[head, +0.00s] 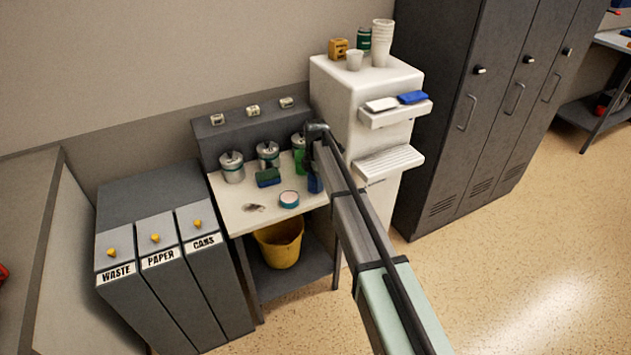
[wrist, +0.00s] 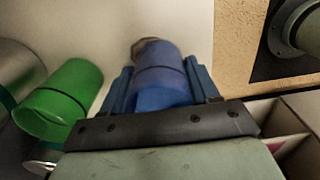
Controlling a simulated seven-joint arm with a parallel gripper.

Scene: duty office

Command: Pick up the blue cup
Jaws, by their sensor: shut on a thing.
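The blue cup (wrist: 160,72) is between the two blue fingers of my gripper (wrist: 163,88) in the wrist view. My gripper is shut on it. Part of the cup is hidden by the gripper's dark front edge. In the head view a bit of blue (head: 315,184) shows at the end of my arm, over the right side of the small table, largely hidden by the arm. I cannot tell whether the cup touches the tabletop.
A green cup (wrist: 62,98) lies close on the left in the wrist view. The small table (head: 240,218) also holds metal canisters (head: 232,170), a blue-green sponge (head: 268,177) and a round tin (head: 289,199). A white dispenser (head: 340,110) stands close on the right.

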